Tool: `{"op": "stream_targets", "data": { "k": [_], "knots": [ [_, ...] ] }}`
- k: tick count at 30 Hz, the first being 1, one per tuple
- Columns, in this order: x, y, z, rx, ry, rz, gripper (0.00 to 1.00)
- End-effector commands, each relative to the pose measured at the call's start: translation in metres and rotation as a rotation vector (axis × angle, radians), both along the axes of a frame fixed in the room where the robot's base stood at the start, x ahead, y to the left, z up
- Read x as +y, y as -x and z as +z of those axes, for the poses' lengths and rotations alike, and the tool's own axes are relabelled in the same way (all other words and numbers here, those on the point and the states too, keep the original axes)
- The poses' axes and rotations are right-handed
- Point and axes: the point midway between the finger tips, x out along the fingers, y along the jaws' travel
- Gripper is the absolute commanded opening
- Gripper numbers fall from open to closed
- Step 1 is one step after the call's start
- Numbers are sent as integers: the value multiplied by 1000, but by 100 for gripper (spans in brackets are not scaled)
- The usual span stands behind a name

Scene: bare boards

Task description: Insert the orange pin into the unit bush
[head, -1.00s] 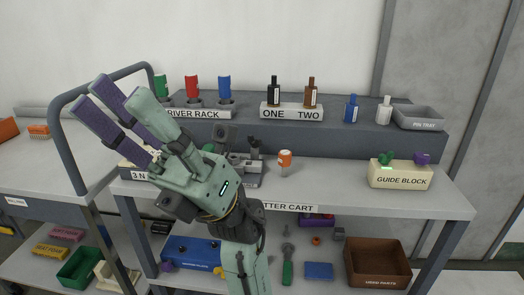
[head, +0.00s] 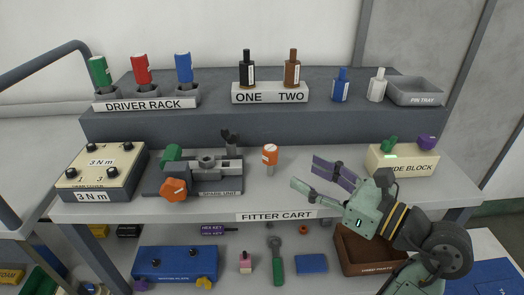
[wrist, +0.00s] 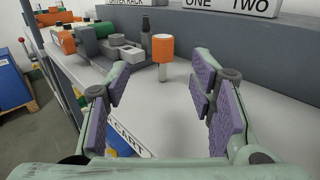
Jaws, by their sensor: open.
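The orange pin (head: 270,155) stands upright on the cart top, its orange head above a grey shank. In the wrist view the orange pin (wrist: 162,48) appears beyond and between the fingertips, not touched. A grey unit (head: 218,176), labelled as a spare unit, lies left of the pin with a round grey bush (head: 207,160) on top, a green part and an orange knob. The unit's bush (wrist: 119,40) also shows at upper left in the wrist view. My gripper (head: 304,171) is open and empty, low over the cart top right of the pin, fingers pointing towards it.
A cream 3 N m block (head: 100,166) stands at the left, and the guide block (head: 402,166) at the right behind my arm. The raised shelf behind holds the driver rack (head: 148,104), bottles and the pin tray (head: 417,91). The cart top around the pin is clear.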

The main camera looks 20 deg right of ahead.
Motion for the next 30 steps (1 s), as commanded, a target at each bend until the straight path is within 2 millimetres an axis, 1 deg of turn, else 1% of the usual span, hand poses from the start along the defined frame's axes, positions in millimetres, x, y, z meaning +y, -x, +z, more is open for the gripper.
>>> {"op": "stream_targets", "data": {
  "k": [3, 6, 13, 18, 21, 24, 30],
  "knots": [
    [13, -18, 2, 1, -2, 8, 50],
    [19, -31, 2, 0, -1, 7, 50],
    [26, -48, 3, -1, -3, 7, 50],
    [35, -73, 5, -1, -4, 9, 50],
    [41, -83, 4, -2, -2, 8, 50],
    [43, -89, 3, -3, -1, 6, 50],
    [43, -89, 2, -3, -1, 6, 50]
  ]
}}
